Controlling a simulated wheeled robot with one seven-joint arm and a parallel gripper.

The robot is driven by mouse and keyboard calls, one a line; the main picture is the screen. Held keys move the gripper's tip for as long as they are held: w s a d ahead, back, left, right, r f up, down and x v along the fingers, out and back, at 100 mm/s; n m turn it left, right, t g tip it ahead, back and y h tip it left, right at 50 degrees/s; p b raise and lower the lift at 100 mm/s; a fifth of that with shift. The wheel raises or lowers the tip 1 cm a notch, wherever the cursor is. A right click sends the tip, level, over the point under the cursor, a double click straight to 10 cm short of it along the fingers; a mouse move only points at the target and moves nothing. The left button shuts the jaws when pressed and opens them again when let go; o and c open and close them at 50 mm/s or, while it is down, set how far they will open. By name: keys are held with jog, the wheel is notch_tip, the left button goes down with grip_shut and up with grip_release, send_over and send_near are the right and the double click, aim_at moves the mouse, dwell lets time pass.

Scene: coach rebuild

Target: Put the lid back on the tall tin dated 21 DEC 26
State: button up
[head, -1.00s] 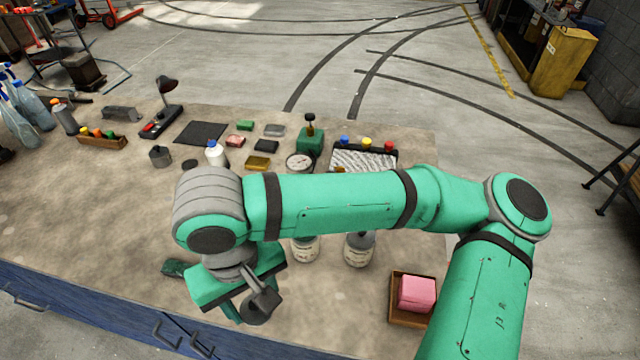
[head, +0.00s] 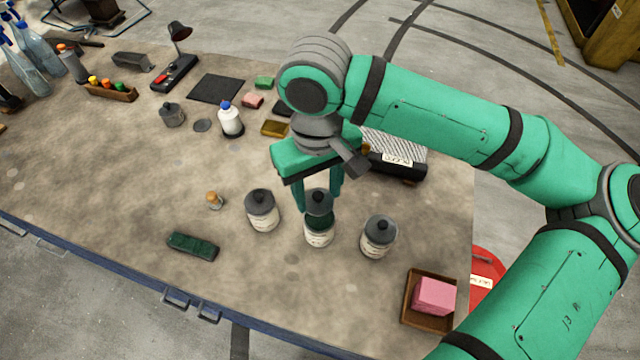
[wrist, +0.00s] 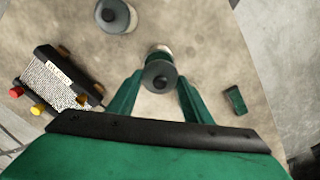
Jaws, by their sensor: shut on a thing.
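Three pale tins with printed labels stand in a row near the table's front; the dates are too small to read. The left tin (head: 262,218) and right tin (head: 377,243) wear grey knobbed lids. The middle tin (head: 319,238) shows a dark green band below a separate grey lid (head: 318,197). My gripper (head: 318,205) is shut on this lid, over the middle tin. In the wrist view, the lid (wrist: 159,76) sits between my fingertips (wrist: 160,88) and hides most of the tin below. I cannot tell whether lid and tin touch.
A wooden tray (head: 407,315) with a pink block (head: 434,296) is at the front right. A green brush-like block (head: 193,246) and a small cork-topped item (head: 214,200) lie left of the tins. A white bottle (head: 230,120) stands further back.

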aim_at(319, 207)
jog(key=shift+d+f, duration=0.15)
jog(key=shift+f, duration=0.6)
jog(key=shift+w+f, duration=0.1)
jog(key=shift+f, duration=2.2)
jog(key=shift+f, duration=0.2)
dwell(0.3)
jog(key=o, duration=1.6)
jog(key=shift+r, duration=0.15)
